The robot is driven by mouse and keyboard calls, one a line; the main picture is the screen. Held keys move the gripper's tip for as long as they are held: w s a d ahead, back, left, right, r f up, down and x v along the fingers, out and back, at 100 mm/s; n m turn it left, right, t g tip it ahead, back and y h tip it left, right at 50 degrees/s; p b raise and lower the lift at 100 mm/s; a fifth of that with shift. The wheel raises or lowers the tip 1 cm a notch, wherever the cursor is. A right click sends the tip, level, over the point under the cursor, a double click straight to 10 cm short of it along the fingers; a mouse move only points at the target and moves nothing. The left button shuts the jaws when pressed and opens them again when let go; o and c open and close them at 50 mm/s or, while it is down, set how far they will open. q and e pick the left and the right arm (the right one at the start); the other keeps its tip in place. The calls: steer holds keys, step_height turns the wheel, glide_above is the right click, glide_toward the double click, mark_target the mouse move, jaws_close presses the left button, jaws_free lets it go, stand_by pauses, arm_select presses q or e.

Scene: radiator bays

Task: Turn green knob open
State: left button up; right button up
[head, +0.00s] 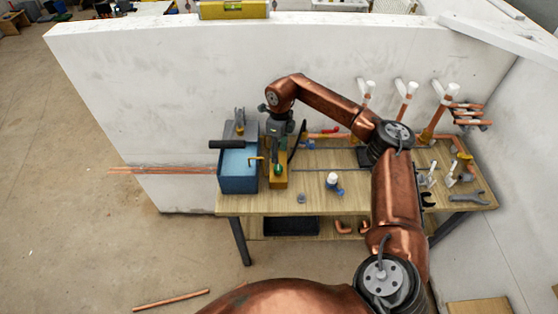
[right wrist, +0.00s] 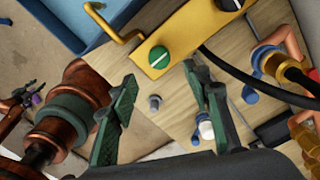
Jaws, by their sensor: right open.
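The green knob (right wrist: 159,57) is a round dial with a white line across its face. It sits on the end of a yellow box (right wrist: 190,32), which also stands on the workbench in the head view (head: 278,183). In the head view my right gripper (head: 277,152) hangs over the yellow box and partly hides it. In the right wrist view my right gripper (right wrist: 160,76) is open and empty. The knob appears between its fingertips and a little beyond them, with a visible gap on each side.
A black knob (right wrist: 229,4) is on the same box. A black cable (right wrist: 250,88) runs right from it. A small grey cylinder (right wrist: 155,103) and blue-white parts (right wrist: 206,130) lie nearby.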

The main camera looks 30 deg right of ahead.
step_height(320, 180, up, 4)
steer(key=shift+d+f, duration=0.1)
stand_by(0.6)
